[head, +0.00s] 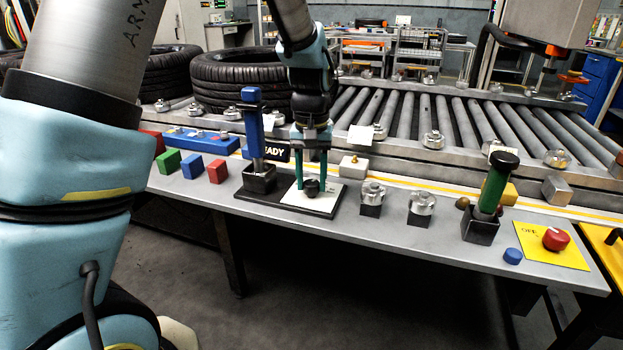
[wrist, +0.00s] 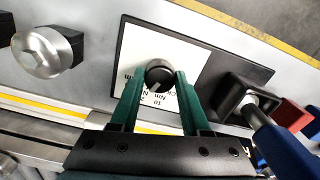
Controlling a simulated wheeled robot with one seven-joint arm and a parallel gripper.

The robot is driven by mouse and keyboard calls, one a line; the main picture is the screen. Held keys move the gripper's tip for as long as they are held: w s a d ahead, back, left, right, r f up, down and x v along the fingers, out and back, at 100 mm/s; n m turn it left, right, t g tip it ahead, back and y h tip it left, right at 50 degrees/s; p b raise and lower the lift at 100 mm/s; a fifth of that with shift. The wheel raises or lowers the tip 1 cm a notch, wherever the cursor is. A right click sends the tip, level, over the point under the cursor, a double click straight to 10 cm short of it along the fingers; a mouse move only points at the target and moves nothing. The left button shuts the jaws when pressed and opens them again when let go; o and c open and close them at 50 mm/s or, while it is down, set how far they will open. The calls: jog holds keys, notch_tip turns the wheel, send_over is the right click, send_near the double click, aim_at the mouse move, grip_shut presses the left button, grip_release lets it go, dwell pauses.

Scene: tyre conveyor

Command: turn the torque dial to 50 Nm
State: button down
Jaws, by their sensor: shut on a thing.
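The torque dial is a black round knob (head: 312,186) on a white face with a black plate (head: 334,205), set on the grey bench. In the wrist view the knob (wrist: 159,74) sits between the green fingers of my gripper (wrist: 157,78), which is shut on it. The head view shows my gripper (head: 311,183) pointing down over the dial. The white face (wrist: 143,52) carries printed numbers and Nm marks, partly hidden by the fingers. A pale pointer line shows on the knob, toward the picture's bottom. I cannot read its exact value.
A blue-handled lever (head: 252,125) stands close to the left of the dial. Silver knobs (head: 373,192) stand to its right, then a green-handled lever (head: 494,185) and a red button (head: 556,239) on a yellow plate. The roller conveyor with tyres (head: 240,80) runs behind.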

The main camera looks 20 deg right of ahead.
aim_at(312, 182)
jog(key=m+p, duration=0.1)
jog(key=m, duration=0.2)
jog(key=shift+w+r+m+p, duration=0.1)
jog(key=shift+m+p, duration=0.2)
jog(key=shift+m, duration=0.1)
jog(key=shift+m+p, duration=0.75)
jog(key=shift+m, duration=1.25)
jog(key=shift+c, duration=1.9)
grip_release()
notch_tip(312, 182, up, 11)
jog(key=shift+b, duration=0.45)
